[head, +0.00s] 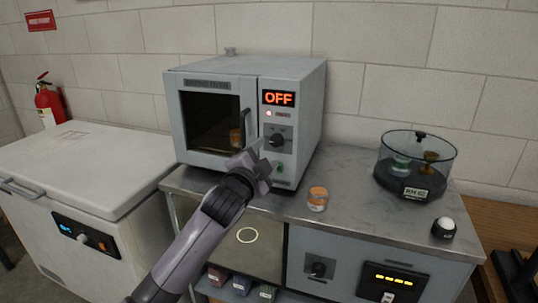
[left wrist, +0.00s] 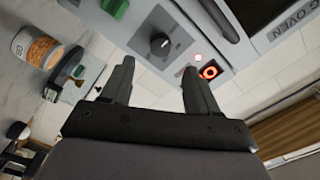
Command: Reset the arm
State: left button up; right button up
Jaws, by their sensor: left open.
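My left arm (head: 200,238) reaches up from the bottom of the head view. Its gripper (head: 270,166) is in front of the drying oven's control panel, near the knob and green button. In the left wrist view the gripper (left wrist: 160,75) has its two fingers apart with nothing between them. The dark knob (left wrist: 160,45) and the lit red light show beyond the fingers. Whether a finger touches the panel I cannot tell. My right gripper is in neither view.
The drying oven (head: 297,80) reads OFF; its door is shut, with an orange-brown item behind the glass. An orange-and-white jar (head: 317,199) stands on the grey counter (head: 350,190). A glass desiccator (head: 414,165) is right, a white chest freezer (head: 85,165) left.

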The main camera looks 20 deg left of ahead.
pick_arm(q)
jog(key=s+d+f+n+g+h, duration=0.1)
jog(key=s+f+n+g, duration=0.1)
jog(key=s+f, duration=0.65)
jog(key=s+f+n+g, duration=0.2)
jog(key=s+f, duration=0.2)
jog(key=f, duration=0.9)
jog(key=s+f+n+g, duration=0.1)
jog(key=s+f+n, duration=0.1)
jog(key=s+f, duration=0.2)
jog(key=s+f+n+g, duration=0.1)
jog(key=s+f, duration=0.3)
jog(key=s, duration=0.7)
jog(key=s+f+n+g, duration=0.1)
jog(key=s+f+n, duration=0.1)
jog(key=s+f, duration=0.3)
jog(key=shift+s+a+n+h, duration=0.15)
jog(key=shift+s+n+h, duration=0.2)
jog(key=shift+s, duration=0.9)
